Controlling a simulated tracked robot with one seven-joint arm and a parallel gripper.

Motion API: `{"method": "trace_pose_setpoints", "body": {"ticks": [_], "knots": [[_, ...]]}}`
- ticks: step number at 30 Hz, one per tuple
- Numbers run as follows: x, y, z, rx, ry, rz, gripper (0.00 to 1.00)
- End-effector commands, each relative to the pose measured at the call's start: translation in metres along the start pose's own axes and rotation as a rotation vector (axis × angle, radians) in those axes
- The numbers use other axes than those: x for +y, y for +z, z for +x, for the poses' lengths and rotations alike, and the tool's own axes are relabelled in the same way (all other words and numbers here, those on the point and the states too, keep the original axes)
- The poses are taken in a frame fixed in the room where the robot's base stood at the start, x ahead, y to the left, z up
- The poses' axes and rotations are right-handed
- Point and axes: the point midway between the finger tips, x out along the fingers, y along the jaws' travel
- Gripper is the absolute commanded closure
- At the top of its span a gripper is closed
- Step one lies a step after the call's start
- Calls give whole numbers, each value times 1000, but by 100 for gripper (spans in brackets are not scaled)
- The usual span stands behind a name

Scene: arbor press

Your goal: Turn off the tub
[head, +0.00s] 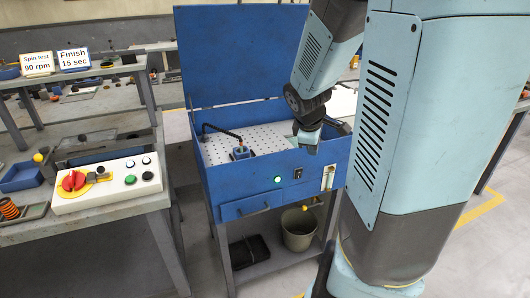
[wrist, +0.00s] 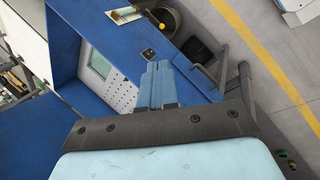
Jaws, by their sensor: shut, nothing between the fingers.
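The tub (head: 235,187) is a blue metal cabinet with its lid (head: 240,55) raised and a perforated tray (head: 265,137) inside. Its front carries a small round lamp (head: 277,179) and a black switch plate (head: 298,173); the lamp looks lit. The switch plate also shows in the wrist view (wrist: 148,54), just beyond the fingertips. My gripper (head: 308,148) is above the tub's front right rim, pointing down, with nothing held. In the wrist view its fingers (wrist: 156,72) are together, apart from the switch plate, and hide part of the front panel.
A bench at left holds a control box (head: 108,183) with a red knob and several buttons. A bucket (head: 298,228) and black tray (head: 250,251) sit on the tub's lower shelf. A drawer (head: 250,206) with a handle projects from the front. The floor before the tub looks clear.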

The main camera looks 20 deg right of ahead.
Motion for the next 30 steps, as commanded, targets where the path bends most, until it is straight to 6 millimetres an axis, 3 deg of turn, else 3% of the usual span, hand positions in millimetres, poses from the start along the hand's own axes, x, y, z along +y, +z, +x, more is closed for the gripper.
{"method": "trace_pose_setpoints", "body": {"ticks": [3,15,24,30], "knots": [[4,3,24,13,-23,-88,100],[10,6,90,134,-59,-377,100],[14,6,123,279,-28,-555,100],[17,4,132,352,10,-628,100]]}}
